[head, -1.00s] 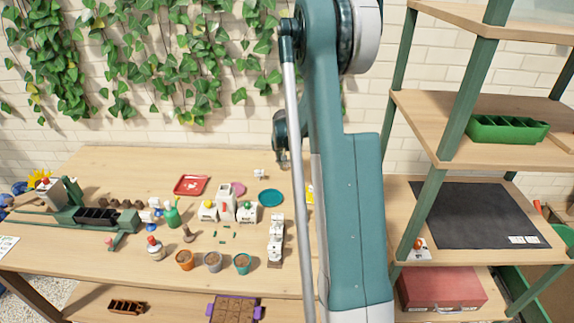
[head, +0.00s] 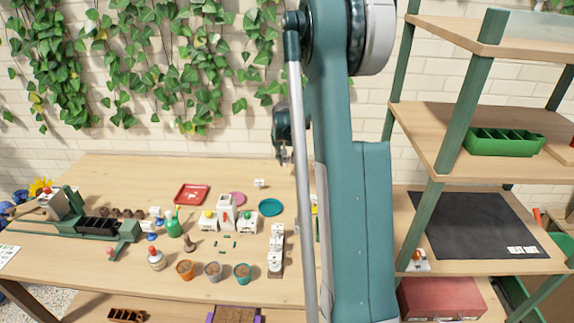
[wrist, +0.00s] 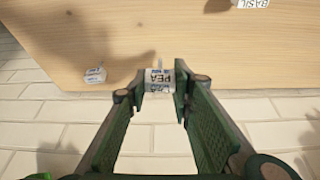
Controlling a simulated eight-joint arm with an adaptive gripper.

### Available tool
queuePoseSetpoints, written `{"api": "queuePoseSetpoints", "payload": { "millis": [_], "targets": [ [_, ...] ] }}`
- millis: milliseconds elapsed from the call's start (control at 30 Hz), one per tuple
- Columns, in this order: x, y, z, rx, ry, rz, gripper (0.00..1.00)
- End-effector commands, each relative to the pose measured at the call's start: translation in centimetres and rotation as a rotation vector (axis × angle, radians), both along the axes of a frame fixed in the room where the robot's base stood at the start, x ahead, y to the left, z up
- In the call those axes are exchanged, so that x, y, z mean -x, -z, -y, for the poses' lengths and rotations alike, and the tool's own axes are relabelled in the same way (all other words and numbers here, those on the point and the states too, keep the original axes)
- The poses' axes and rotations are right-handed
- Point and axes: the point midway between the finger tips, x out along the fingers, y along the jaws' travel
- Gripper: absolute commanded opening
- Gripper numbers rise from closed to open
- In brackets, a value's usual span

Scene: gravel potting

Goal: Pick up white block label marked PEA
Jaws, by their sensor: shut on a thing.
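The white block label marked PEA (wrist: 158,80) is between my gripper's fingertips (wrist: 157,93) in the wrist view. My gripper is shut on it, with green pads on either side of the block. The PEA lettering faces the wrist camera, and the block shows above the table's far edge and the brick wall. In the head view my gripper (head: 285,153) hangs above the back of the table, partly hidden by my own arm.
The wrist view shows a BASIL label (wrist: 252,3) and another white label (wrist: 95,75) near the table edge. In the head view, a red tray (head: 191,194), teal saucer (head: 271,207) and several pots occupy the table (head: 110,175). A shelf unit (head: 455,130) stands right.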

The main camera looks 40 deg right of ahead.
Motion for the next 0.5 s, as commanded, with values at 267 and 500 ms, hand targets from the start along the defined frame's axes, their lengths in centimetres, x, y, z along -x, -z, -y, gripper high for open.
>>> {"api": "queuePoseSetpoints", "payload": {
  "millis": [267, 500],
  "targets": [
    [0.0, -2.4, 0.0, 0.0, 0.0, 0.0, 0.16],
    [0.0, -2.6, 0.0, 0.0, 0.0, 0.0, 0.16]
  ]
}}
